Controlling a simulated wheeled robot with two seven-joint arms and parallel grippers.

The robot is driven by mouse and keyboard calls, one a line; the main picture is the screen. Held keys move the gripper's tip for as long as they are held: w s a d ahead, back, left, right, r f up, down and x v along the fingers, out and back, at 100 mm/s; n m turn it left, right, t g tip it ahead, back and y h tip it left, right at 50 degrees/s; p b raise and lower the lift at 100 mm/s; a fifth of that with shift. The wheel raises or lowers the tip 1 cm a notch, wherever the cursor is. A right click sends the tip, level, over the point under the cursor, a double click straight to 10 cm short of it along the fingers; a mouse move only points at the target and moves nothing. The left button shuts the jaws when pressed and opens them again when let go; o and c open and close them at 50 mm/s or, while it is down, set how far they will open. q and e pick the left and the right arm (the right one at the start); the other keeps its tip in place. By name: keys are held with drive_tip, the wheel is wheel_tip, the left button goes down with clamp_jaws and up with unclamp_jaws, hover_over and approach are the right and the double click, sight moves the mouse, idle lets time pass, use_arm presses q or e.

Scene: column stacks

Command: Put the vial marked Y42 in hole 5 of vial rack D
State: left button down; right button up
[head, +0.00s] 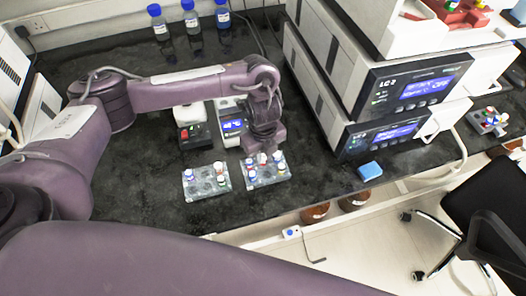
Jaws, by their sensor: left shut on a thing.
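My left gripper (264,148) is above the right-hand of two clear vial racks on the dark bench, pointing down. It is shut on a small vial (262,158), which is mostly hidden by the fingers; I cannot tell whether it is in a hole or just above. The right-hand rack (268,181) holds several vials with coloured caps. The left-hand rack (206,193) holds several more vials, with empty holes in its middle. The vial marks, rack letters and hole numbers are too small to read. My right gripper is not in view.
Behind the racks stand a small device with a blue screen (233,125) and a dark block with a red-topped vial (189,137). Blue-capped bottles (192,20) stand at the back. Stacked instruments (385,135) and a blue block (370,171) are right. Bench left of the racks is clear.

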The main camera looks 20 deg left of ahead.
use_arm(q)
drive_tip(key=c, duration=0.9)
unclamp_jaws()
drive_tip(key=shift+s, duration=0.1)
drive_tip(key=shift+r+p, duration=0.7)
drive_tip(key=shift+p, duration=0.05)
drive_tip(key=shift+r+p, duration=2.2)
drive_tip(key=shift+r, duration=0.2)
drive_tip(key=shift+f, duration=0.1)
